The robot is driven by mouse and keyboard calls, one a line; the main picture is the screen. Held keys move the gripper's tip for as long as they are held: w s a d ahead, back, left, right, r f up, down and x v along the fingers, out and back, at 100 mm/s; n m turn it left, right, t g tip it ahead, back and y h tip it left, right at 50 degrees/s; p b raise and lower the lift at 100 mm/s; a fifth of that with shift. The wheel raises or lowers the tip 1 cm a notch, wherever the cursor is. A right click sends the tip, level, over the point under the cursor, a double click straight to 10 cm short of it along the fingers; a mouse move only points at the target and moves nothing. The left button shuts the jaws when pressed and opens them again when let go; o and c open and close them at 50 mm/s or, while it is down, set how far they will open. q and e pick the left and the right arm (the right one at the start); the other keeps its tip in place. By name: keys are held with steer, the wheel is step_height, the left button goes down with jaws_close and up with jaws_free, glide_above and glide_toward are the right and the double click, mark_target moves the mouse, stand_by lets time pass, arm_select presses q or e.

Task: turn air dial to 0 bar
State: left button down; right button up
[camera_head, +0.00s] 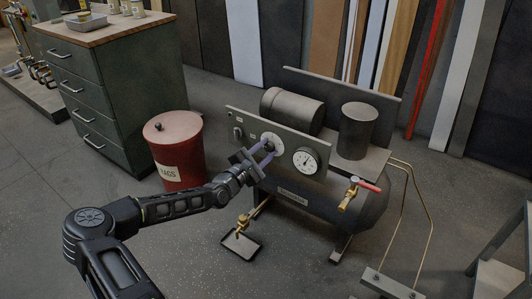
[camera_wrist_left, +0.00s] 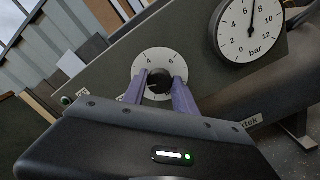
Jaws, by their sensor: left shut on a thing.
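The air dial (camera_wrist_left: 160,60) is a white round plate with a dark knob (camera_wrist_left: 157,81) at its centre, set in a grey panel. In the wrist view the marks 4 and 6 show at its top; its lower part is hidden by my gripper. My left gripper (camera_head: 266,153) is shut on the knob, with one purple finger on each side of it. In the head view the dial (camera_head: 276,138) is partly covered by the gripper. My right gripper is out of view.
The panel (camera_head: 236,115) stands on a compressor tank (camera_head: 335,203). A red-handled brass valve (camera_head: 349,194) is at its right and a small tray (camera_head: 241,246) on the floor. A red rag bin (camera_head: 175,150) and a green cabinet (camera_head: 130,95) stand left.

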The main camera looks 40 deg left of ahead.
arm_select(q)
steer(key=n, duration=0.2)
steer(key=n+b, duration=0.1)
steer(key=shift+a+f+n+b, duration=0.1)
steer(key=shift+f+n+b, duration=0.1)
steer(key=shift+n+b, duration=0.15)
steer(key=n, duration=0.3)
steer(key=shift+r, duration=0.1)
steer(key=shift+r+n+p, duration=0.15)
steer(key=shift+n+p, duration=0.15)
steer(key=shift+n, duration=0.95)
steer(key=n+p, duration=0.1)
steer(key=n, duration=0.1)
steer(key=shift+n, duration=0.4)
steer(key=shift+n+p, duration=0.5)
steer(key=c, duration=1)
jaws_free()
